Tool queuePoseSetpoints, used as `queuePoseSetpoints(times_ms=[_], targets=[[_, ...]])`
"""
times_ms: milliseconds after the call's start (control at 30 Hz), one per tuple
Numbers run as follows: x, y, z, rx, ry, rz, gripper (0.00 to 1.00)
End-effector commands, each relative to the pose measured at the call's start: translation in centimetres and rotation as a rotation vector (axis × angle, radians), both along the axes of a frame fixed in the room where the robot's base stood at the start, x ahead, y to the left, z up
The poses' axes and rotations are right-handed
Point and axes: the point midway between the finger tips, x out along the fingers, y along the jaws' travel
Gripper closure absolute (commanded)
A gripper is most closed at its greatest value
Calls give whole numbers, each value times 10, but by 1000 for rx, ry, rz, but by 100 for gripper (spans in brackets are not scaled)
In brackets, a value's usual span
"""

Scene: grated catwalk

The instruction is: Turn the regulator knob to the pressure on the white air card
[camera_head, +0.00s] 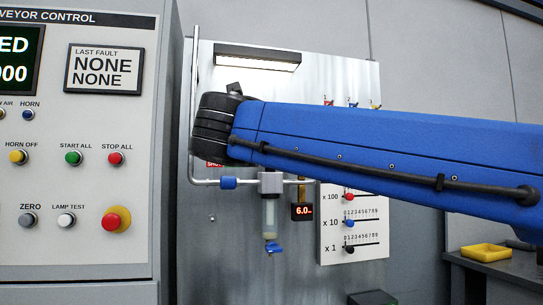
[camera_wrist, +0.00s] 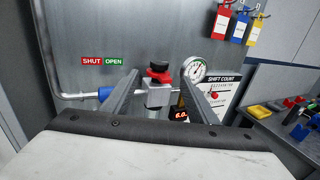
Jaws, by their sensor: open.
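In the wrist view, a dark knob with a red part below it (camera_wrist: 158,76) tops the grey regulator body (camera_wrist: 158,96) on the pipe. My gripper (camera_wrist: 160,82) is open, its two grey fingers on either side of the knob in the picture; I cannot tell their depth. A round white gauge (camera_wrist: 194,69) stands at the right finger. In the head view, the regulator body (camera_head: 270,182) has a clear bowl (camera_head: 269,214) below, and a small display (camera_head: 302,211) reads 6.0; my blue arm hides the knob and gauge. I see no card readable as the air card.
A red and green SHUT/OPEN label (camera_wrist: 102,61) is left of the knob. A white SHIFT COUNT board (camera_wrist: 226,92) with colored knobs is at right. Hanging tags (camera_wrist: 240,27) are at upper right. A yellow tray (camera_head: 486,252) sits on a bench. A control cabinet (camera_head: 75,190) stands at left.

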Motion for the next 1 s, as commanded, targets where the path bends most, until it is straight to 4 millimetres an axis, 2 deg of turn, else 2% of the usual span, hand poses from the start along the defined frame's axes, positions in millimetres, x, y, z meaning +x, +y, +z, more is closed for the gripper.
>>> queuePoseSetpoints(times_ms=[700, 1000], targets=[[113, -14, -1, 0, 1, -3, 47], [137, -16, -1, 2, 1, 0, 47]])
